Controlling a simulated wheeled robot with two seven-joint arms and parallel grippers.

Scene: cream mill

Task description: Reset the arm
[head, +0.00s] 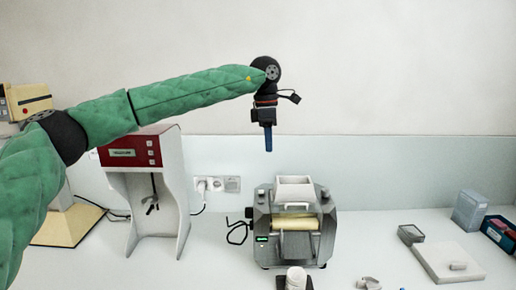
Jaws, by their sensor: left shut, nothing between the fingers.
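My left arm, in a green quilted sleeve, reaches in from the left of the head view. My left gripper (268,138) hangs at its end, pointing down, with blue fingertips closed together and nothing between them. It is in the air above and a little left of the grey mill (292,242), touching nothing. The mill has a white hopper (294,190) on top and a yellowish roller (295,222) in front. My right gripper is not in the view.
A red and white machine (130,154) stands left, partly behind my arm. A white container (296,278) stands before the mill. At right are a white board (440,262), a grey box (469,210) and a dark tray (497,232). Sockets (216,184) line the wall. Air right of my gripper is clear.

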